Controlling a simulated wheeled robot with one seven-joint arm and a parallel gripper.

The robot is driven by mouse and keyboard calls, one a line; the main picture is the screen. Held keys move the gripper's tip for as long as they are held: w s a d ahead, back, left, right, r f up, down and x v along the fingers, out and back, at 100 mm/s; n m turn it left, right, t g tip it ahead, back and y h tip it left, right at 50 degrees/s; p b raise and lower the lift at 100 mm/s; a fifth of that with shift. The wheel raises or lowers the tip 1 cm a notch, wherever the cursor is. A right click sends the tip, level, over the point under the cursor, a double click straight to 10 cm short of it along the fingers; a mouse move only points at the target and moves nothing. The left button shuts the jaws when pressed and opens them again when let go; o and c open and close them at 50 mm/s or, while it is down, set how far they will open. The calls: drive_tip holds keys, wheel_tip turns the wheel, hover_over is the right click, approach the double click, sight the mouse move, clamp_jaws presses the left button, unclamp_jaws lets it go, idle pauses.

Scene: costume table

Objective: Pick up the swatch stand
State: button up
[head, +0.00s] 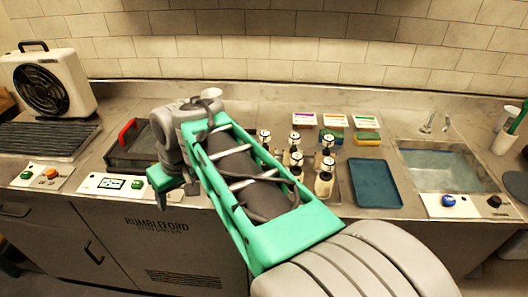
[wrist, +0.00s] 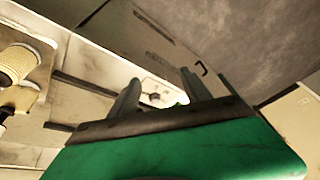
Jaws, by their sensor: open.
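No thing in view is plainly marked as the swatch stand. Three small label-topped stacks stand at the back of the counter in the head view: one with a purple-edged label (head: 303,119), one with an orange-edged label (head: 335,122) and one with a green-edged label (head: 365,125). I cannot tell whether one of them is the stand. My gripper (head: 172,186) is at the counter's front edge, left of and well apart from these stacks. In the wrist view my gripper (wrist: 162,92) has its two fingers apart with nothing held between them.
Several cream bottles (head: 324,180) with dark and metal tops stand right of my arm. A blue tray (head: 375,183) and a sink (head: 440,170) lie farther right. A dark box with a red handle (head: 128,145) and a heater fan (head: 48,82) are left.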

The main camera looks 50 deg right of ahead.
drive_tip(key=w+d+r, duration=0.3)
drive_tip(key=d, duration=0.6)
wheel_tip(320, 180, up, 4)
drive_tip(key=h, duration=0.1)
hover_over(266, 133)
drive_tip(key=s, duration=0.3)
drive_tip(key=shift+t, duration=0.3)
drive_tip(key=b+x, duration=0.2)
drive_tip(key=x, duration=0.4)
drive_tip(key=shift+w+a+f+b, duration=0.15)
drive_tip(key=shift+w+b, duration=0.15)
drive_tip(key=shift+b, duration=0.05)
drive_tip(key=shift+w+f, duration=0.15)
drive_tip(key=shift+f, duration=0.1)
drive_tip(key=shift+c, duration=0.6)
clamp_jaws()
